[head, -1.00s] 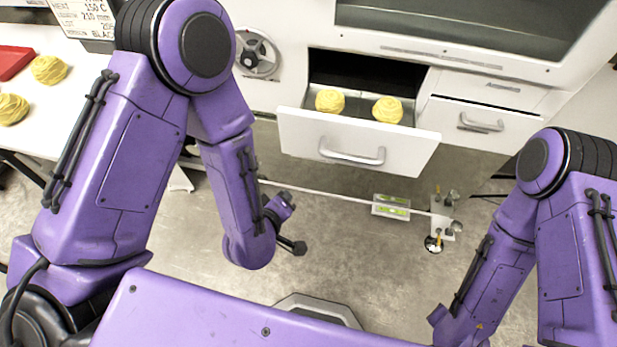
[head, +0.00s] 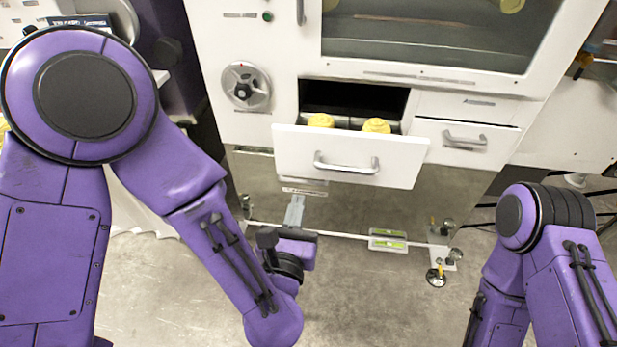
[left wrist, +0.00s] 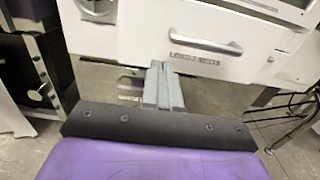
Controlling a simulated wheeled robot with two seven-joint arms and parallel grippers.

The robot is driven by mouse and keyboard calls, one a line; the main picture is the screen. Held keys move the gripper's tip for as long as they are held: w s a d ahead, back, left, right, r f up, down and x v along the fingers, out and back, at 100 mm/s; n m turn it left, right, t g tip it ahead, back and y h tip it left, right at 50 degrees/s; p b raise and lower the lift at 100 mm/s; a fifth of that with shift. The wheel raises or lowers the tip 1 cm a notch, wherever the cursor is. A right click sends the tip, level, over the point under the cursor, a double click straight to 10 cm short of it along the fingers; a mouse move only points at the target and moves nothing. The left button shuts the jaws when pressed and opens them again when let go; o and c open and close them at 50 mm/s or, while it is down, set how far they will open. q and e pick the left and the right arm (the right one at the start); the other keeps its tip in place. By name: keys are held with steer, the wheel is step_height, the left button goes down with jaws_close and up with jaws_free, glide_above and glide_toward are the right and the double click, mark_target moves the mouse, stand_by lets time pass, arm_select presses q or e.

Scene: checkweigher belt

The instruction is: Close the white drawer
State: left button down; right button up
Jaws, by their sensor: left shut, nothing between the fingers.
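The white drawer (head: 400,165) stands pulled out of the white cabinet in the head view, with a metal bar handle (head: 346,166) on its front. Two yellow coiled nests (head: 376,126) (head: 320,121) sit inside, partly hidden by the front. My left gripper (head: 297,203) is shut and empty, low in front of the drawer's left part, pointing at the cabinet. In the left wrist view its grey fingers (left wrist: 163,85) are together, just below and left of a bar handle (left wrist: 205,42) on a white front. Contact cannot be told. My right gripper is out of frame.
A second drawer (head: 495,143) at the right is shut. A handwheel (head: 245,86) is on the cabinet's left. A glass-fronted chamber (head: 420,45) is above. Below the drawer are a thin rail, a level (head: 387,241) and a small foot bracket (head: 440,257). The floor in front is clear.

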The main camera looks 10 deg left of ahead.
mark_target(306, 157)
arm_select(q)
steer(key=w, duration=0.3)
steer(key=w+p, duration=0.1)
steer(key=w, duration=0.2)
steer(key=w+p, duration=0.1)
steer(key=w, duration=0.3)
steer(key=shift+a+r, duration=0.1)
steer(key=shift+a, duration=0.25)
steer(key=shift+w+p, duration=0.3)
steer(key=shift+w, duration=0.25)
